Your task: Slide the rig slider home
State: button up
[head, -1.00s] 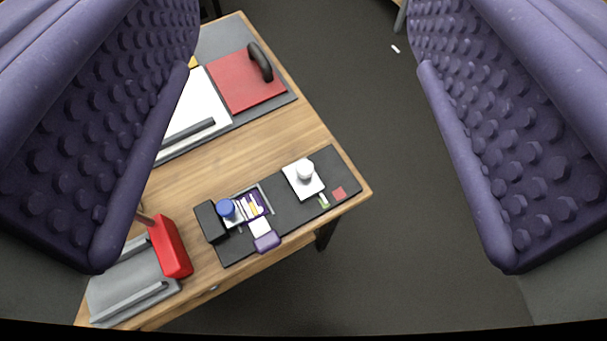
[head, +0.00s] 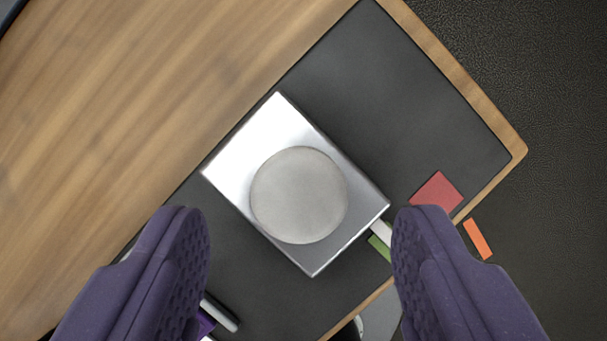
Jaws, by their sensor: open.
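A shiny silver square block with a round, matte grey knob (head: 299,195) on top sits on a dark mat. It is turned at an angle to the picture, and its plate (head: 245,155) shows around the knob. I cannot tell for certain whether this is the rig slider. My gripper (head: 300,222) is open and empty, with its purple padded fingers wide apart. In the picture, one finger is left of the block and the other right of it. The fingers do not appear to touch it.
The dark mat (head: 420,95) lies on the wooden table (head: 130,110), near its right corner. A red square (head: 437,193) and a green strip (head: 379,246) lie right of the block. An orange strip (head: 478,240) shows beyond the table edge. A grey rod (head: 220,312) is at lower left.

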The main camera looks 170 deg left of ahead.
jog(key=shift+b+x, duration=0.3)
jog(key=shift+x, duration=1.2)
jog(key=shift+r, duration=0.1)
grip_shut()
jog(key=s+a, duration=0.1)
jog(key=a, duration=0.1)
jog(key=s+a, duration=0.2)
jog(key=shift+b, duration=0.4)
grip_release()
